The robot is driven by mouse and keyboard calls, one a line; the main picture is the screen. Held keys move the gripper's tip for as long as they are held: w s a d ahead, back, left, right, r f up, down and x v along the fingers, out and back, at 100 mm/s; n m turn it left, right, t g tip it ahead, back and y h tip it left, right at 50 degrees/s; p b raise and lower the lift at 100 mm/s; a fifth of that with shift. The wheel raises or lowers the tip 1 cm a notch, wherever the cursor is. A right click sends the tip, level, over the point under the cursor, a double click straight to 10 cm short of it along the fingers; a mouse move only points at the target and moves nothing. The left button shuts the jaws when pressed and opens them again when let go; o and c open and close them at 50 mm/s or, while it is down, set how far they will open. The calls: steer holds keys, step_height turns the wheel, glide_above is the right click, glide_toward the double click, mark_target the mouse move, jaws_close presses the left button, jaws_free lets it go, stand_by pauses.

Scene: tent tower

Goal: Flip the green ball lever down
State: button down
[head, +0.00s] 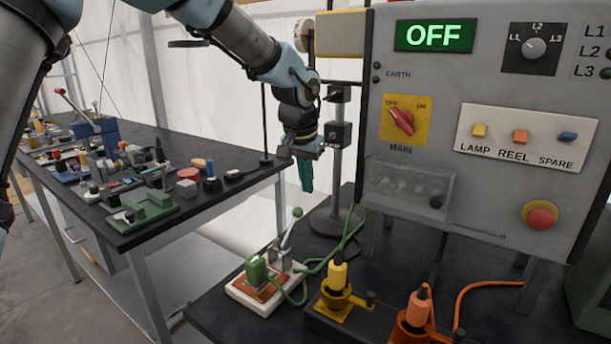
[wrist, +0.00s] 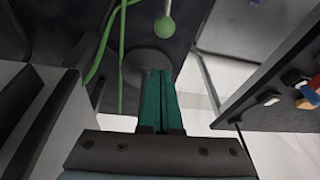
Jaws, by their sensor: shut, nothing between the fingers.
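The green ball lever (head: 297,213) stands up and leans right on a small white-based unit (head: 248,300) at the front of the dark bench. A green plug with a green cable sits on the same unit. In the wrist view the green ball (wrist: 165,27) shows at the top, on its grey rod, beyond my fingertips. My gripper (head: 306,188) points down above and slightly right of the lever, apart from it. Its green fingers (wrist: 159,75) are shut and empty. The lower part of the lever is out of the wrist view.
A grey control panel (head: 470,195) with an OFF display stands close on the right. A pole stand (head: 333,222) is behind the lever. Yellow (head: 338,275) and orange (head: 419,308) plugs stand to its right. A cluttered side bench (head: 225,190) is at left.

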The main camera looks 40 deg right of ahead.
steer(key=s+p+x, duration=0.1)
steer(key=x, duration=0.5)
steer(key=shift+s+a+r+p, duration=0.1)
steer(key=shift+a+r+p, duration=0.1)
steer(key=shift+a+p, duration=0.3)
steer(key=shift+s+a+r+p, duration=0.1)
steer(key=shift+a+r+p, duration=0.1)
steer(key=shift+a, duration=0.5)
steer(key=shift+a+r+p, duration=0.2)
steer(key=shift+a+p, duration=0.1)
steer(key=shift+a, duration=0.25)
steer(key=shift+d+b, duration=0.1)
steer(key=shift+b, duration=0.3)
